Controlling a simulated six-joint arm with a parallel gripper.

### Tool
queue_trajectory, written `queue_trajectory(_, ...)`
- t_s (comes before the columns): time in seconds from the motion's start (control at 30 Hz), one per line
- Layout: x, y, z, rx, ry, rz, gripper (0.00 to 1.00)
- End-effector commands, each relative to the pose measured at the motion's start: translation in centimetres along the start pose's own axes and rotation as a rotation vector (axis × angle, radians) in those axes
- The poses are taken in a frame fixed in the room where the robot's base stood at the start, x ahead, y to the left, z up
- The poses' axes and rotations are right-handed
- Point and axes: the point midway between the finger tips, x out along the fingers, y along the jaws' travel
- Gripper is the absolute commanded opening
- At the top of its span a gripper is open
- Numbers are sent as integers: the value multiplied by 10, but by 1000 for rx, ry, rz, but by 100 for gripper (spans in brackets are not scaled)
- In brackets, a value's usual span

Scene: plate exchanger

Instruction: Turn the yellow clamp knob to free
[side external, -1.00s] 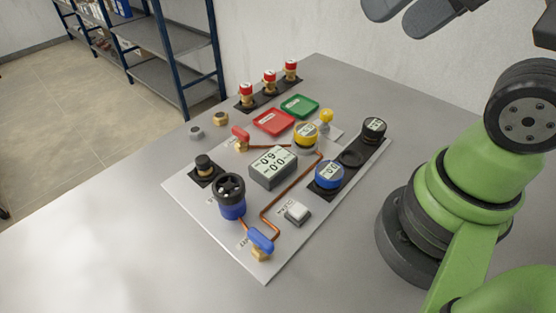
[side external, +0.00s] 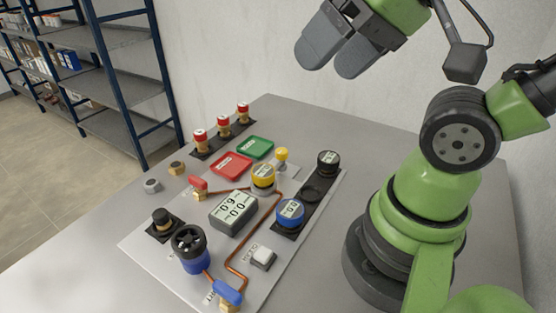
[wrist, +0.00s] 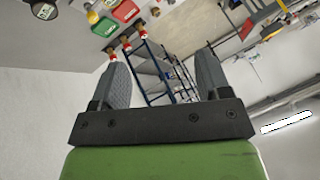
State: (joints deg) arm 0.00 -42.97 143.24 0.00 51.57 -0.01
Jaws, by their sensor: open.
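I cannot tell which one is the clamp knob. My gripper (side external: 330,64) is open and empty, high above the bench and well apart from both knobs. In the wrist view its two fingers (wrist: 161,70) are spread with nothing between them. Yellow also shows at that view's top left edge (wrist: 92,17).
Around the knobs are a red tray (side external: 231,165), a green tray (side external: 256,148), a blue dial (side external: 290,212), a black knob (side external: 328,160) and a display box (side external: 234,211). Red-capped fittings (side external: 222,126) stand at the back. The bench's left front (side external: 70,270) is clear.

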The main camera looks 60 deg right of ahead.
Motion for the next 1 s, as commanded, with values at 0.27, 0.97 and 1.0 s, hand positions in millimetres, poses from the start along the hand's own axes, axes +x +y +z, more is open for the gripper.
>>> queue_trajectory(0.27, 19, 7, -30, -118, -80, 84, 57)
queue_trajectory(0.97, 190, 148, -98, -737, -635, 126, 57)
queue_trajectory(1.0, 195, 153, -97, -753, -649, 118, 57)
